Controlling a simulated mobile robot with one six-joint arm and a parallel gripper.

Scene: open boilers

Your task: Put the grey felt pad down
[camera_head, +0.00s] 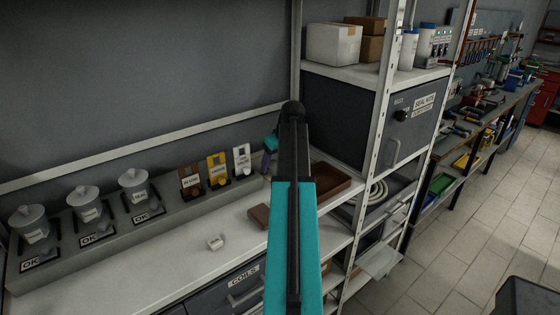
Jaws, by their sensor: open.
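My gripper (267,166) shows only in part, left of my teal and black arm, above the back of the white worktop (170,268). Its jaws are open, and I see nothing held in them. A small pale grey-white piece (215,243) with a label lies on the worktop, left of and nearer than my gripper. I cannot tell if it is the grey felt pad. No other thing clearly looks like that pad. My arm hides part of the worktop.
Several lidded pots (85,213) stand on the grey ledge (55,258), with brown, yellow and white labelled holders (217,170) to their right. A brown block (259,217) lies beside my arm. A brown tray (331,182) is right of it. A metal rack post (384,100) stands farther right.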

